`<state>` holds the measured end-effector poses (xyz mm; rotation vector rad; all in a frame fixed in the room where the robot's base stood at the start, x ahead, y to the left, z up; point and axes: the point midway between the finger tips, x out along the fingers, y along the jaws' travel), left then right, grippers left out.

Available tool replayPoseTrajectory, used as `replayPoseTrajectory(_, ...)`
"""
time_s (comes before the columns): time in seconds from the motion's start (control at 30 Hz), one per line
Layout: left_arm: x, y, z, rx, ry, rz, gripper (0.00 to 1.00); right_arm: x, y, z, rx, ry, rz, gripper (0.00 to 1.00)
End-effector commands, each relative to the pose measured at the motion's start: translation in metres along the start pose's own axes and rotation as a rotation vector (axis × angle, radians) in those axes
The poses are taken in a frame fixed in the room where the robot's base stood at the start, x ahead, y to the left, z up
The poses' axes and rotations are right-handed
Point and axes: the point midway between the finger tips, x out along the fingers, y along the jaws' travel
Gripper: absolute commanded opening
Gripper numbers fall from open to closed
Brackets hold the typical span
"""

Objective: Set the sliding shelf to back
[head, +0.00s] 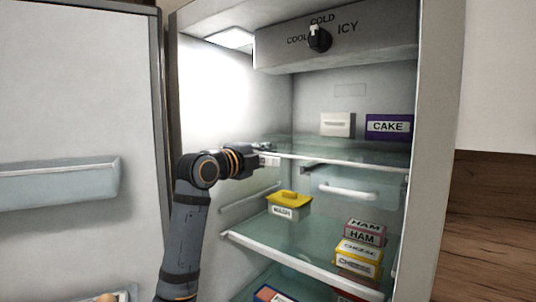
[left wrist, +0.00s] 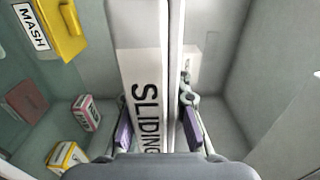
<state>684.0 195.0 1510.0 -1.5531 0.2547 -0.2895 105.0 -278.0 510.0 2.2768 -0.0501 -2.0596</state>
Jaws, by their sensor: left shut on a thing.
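The sliding shelf (head: 345,162) is the upper glass shelf in the open fridge, with a pale front edge. In the left wrist view its label, reading "SLIDING" (left wrist: 143,95), runs between my fingers. My left gripper (head: 265,149) is at the left end of that front edge. In the left wrist view the gripper (left wrist: 158,118) has one purple-padded finger on each side of the shelf edge, shut on it. How far the shelf sits from the back wall is hard to judge. My right gripper is not in view.
On the upper shelf stand a white box (head: 337,124) and a purple CAKE box (head: 388,127). A lower shelf (head: 300,262) holds a yellow-lidded MASH tub (head: 288,204), a HAM box (head: 365,233) and a CHEESE box (head: 358,258). The open door (head: 80,110) stands left; a dial (head: 318,39) is above.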

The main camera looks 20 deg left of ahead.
Motion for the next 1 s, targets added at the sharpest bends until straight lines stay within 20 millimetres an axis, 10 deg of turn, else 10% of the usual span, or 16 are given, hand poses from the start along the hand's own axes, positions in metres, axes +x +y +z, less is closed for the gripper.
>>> replayPoseTrajectory(0.37,0.004,0.017,0.001,-0.007,0.003,0.039,0.00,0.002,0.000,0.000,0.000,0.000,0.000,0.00)
replayPoseTrajectory(0.4,0.004,0.017,0.001,-0.007,0.003,0.038,0.19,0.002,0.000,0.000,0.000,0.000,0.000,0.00)
replayPoseTrajectory(0.6,0.003,0.015,0.001,-0.007,0.002,0.034,0.45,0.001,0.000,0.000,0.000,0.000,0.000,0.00)
replayPoseTrajectory(1.0,-0.012,0.010,0.002,-0.003,-0.002,0.025,0.45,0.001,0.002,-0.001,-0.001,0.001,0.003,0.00)
